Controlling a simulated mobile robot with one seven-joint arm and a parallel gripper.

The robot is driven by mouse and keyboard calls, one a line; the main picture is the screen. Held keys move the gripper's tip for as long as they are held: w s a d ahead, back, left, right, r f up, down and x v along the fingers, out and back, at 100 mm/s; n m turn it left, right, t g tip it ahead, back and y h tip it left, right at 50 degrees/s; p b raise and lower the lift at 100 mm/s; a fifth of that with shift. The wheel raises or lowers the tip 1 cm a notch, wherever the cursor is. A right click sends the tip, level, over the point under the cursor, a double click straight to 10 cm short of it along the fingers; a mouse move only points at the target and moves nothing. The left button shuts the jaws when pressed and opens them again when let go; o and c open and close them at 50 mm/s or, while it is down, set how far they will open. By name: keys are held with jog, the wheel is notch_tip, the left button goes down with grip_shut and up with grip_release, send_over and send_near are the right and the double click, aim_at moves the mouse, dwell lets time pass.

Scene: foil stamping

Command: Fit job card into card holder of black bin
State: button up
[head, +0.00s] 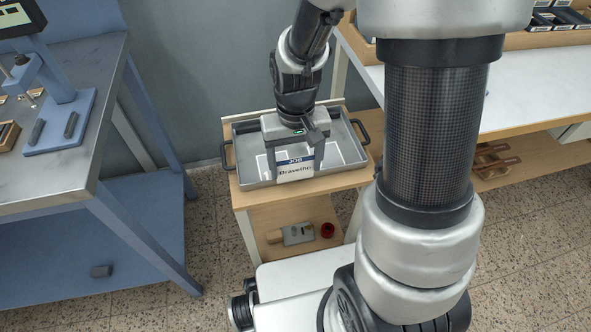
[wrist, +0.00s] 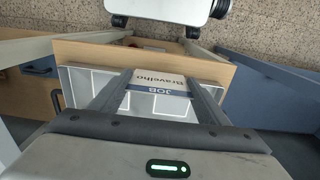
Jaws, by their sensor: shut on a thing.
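I cannot tell whether the card touches the tray. No black bin or card holder can be made out for sure; dark bins (head: 556,18) stand at the top right of the head view.
The grey tray (head: 242,176) has dark side handles and rests on the wooden cart (head: 247,199). A blue-framed steel bench (head: 60,180) stands left. A white-topped table (head: 525,93) stands right, beyond my arm. Tiled floor lies between them.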

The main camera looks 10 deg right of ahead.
jog(key=shift+f, duration=1)
jog(key=shift+f, duration=0.1)
